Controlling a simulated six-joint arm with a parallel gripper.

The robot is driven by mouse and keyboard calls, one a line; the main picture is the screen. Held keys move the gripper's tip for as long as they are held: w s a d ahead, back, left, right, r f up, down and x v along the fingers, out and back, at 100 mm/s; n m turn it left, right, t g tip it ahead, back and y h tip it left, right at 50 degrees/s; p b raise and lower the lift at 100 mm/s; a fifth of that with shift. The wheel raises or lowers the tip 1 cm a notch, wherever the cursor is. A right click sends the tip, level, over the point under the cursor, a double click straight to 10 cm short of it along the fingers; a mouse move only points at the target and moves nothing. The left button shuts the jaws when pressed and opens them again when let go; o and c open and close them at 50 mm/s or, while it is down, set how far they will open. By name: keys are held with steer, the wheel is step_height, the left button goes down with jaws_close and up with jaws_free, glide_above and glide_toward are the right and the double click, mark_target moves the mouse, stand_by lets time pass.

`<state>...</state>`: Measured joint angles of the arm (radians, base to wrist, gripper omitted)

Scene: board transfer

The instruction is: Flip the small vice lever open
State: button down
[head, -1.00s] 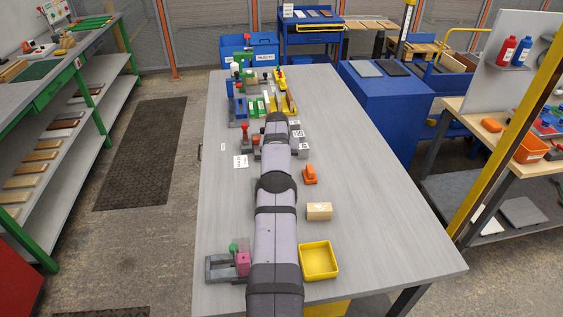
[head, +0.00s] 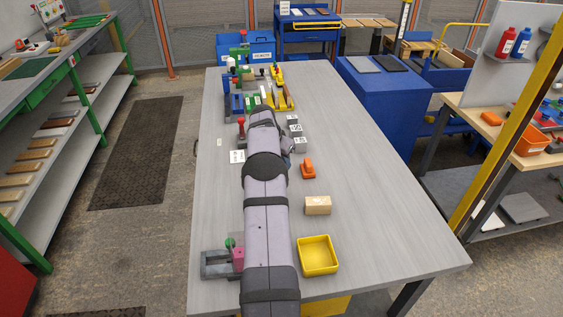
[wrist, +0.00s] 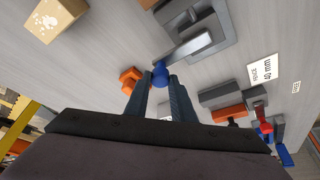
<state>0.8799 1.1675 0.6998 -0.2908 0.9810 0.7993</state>
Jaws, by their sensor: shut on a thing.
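In the wrist view, a grey metal vice (wrist: 183,17) sits on the table at the top of the picture. A flat silver lever (wrist: 190,49) runs from it down to a round blue knob. The blue knob (wrist: 160,71) is at the tips of my gripper's two dark fingers. My gripper (wrist: 160,83) is shut on this knob, with one finger at each side. The fingers partly cover the knob's lower side. In the head view my arm hides the gripper, the lever and this vice.
An orange block (head: 308,169), a wooden block (head: 317,205) and a yellow tray (head: 318,256) stand right of my arm. Another grey vice (head: 216,266) with a pink block is at the front left. Several fixtures crowd the far end. The table's right side is clear.

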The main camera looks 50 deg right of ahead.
steer(key=shift+s, duration=0.1)
stand_by(0.4)
steer(key=c, duration=1.5)
jaws_free()
steer(key=shift+a+r, duration=0.1)
steer(key=shift+b+v, duration=1.2)
steer(key=shift+v, duration=2.35)
